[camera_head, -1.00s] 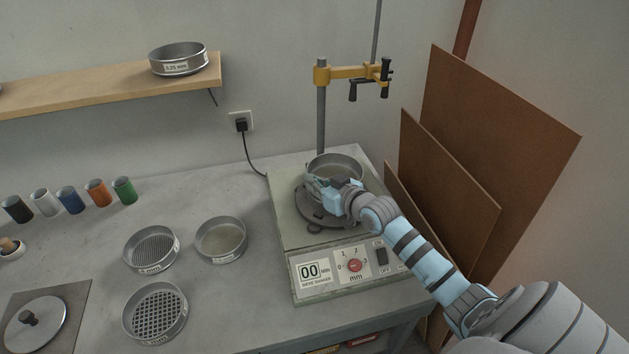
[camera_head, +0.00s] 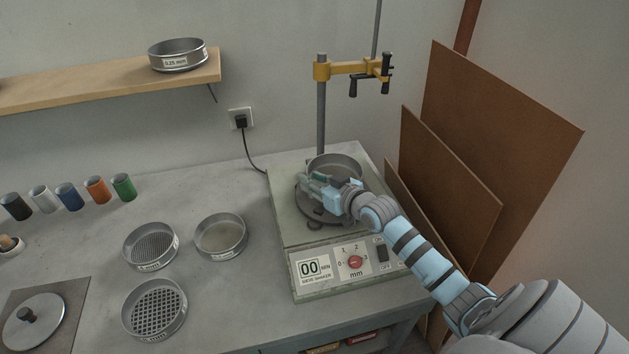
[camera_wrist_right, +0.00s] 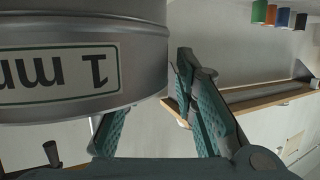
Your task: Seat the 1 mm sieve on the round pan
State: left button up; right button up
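The 1 mm sieve (camera_wrist_right: 75,70) fills the upper left of the right wrist view, its label upside down there. In the head view a metal ring-shaped vessel (camera_head: 338,162) stands over the dark round plate of the shaker, partly behind my right gripper. I cannot make out the round pan separately from it. My right gripper (camera_head: 314,180) is at the vessel's front left side. Its fingers (camera_wrist_right: 150,105) are spread, with a gap between them; one finger is partly hidden behind the sieve, the other is clear of it. My left gripper is not in view.
The shaker (camera_head: 280,222) has a dial panel in front and a clamp stand (camera_head: 321,110) behind. Boards (camera_head: 450,190) lean at right. Other sieves (camera_head: 151,247) (camera_head: 154,308) (camera_head: 221,236) lie left of the shaker. A shelf (camera_head: 100,92) holds a 0.25 mm sieve (camera_head: 177,56).

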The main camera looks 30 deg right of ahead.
jog(key=v, duration=1.2)
dwell(0.3)
